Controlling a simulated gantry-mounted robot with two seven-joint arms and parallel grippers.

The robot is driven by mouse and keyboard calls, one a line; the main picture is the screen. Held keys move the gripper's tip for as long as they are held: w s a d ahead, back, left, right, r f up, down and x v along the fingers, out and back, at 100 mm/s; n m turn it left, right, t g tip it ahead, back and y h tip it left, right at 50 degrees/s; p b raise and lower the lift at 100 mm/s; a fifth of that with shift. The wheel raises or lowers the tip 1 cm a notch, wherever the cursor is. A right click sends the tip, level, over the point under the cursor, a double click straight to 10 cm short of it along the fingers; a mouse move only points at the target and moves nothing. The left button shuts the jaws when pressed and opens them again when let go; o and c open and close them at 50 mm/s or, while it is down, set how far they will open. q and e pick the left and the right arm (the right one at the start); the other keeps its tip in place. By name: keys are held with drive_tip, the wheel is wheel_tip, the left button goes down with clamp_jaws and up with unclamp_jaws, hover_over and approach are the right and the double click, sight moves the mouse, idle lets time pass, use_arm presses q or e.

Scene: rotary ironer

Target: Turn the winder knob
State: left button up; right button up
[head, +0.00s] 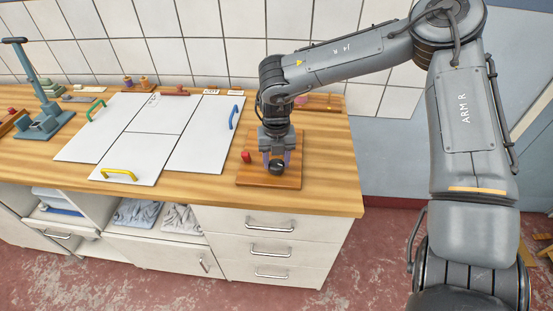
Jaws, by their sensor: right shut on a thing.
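The winder knob (276,166) is a small dark round knob on a reddish-brown wooden board (255,181) at the right front of the counter. My right gripper (277,156) points down over the board, with its fingers shut on the knob. The gripper body hides the top of the knob and part of the board. A small red piece (246,156) stands on the same board, just left of the gripper and apart from it. My left gripper is not in the head view.
White panels (148,146) with green, yellow and blue handles cover the middle of the counter (330,192). A grey-green lever device (45,118) stands at the left. Small items line the back by the tiled wall. Drawers and shelves with folded cloth are below.

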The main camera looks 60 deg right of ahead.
sight(276, 163)
drive_tip(key=n, duration=0.5)
drive_tip(key=shift+n, duration=0.8)
drive_tip(key=o, duration=1.1)
drive_tip(key=shift+c, duration=0.2)
drive_tip(key=shift+r, duration=0.1)
wheel_tip(276, 163, up, 11)
drive_tip(key=shift+p, duration=0.3)
drive_tip(key=shift+a, duration=0.1)
